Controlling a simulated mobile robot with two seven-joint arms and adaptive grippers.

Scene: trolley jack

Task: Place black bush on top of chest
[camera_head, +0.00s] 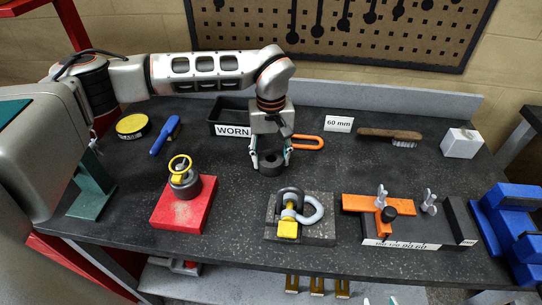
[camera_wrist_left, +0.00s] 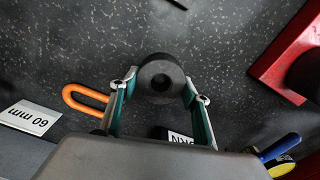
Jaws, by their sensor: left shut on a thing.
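The black bush (camera_head: 270,168) is a short, thick ring with a hole through its middle. My left gripper (camera_head: 270,160) points down and is shut on it, one finger on each side. In the left wrist view the bush (camera_wrist_left: 160,77) sits between the fingertips of the gripper (camera_wrist_left: 160,88). I cannot tell whether the bush touches the dark bench top (camera_head: 235,200). I cannot make out a chest with certainty. Two teal-tipped fingertips of my right gripper (camera_head: 378,300) show apart at the bottom edge; the rest is out of frame.
A black bin labelled WORN (camera_head: 232,131) and an orange loop (camera_head: 308,143) are close to my left gripper. A blue frame (camera_head: 515,225) is at right.

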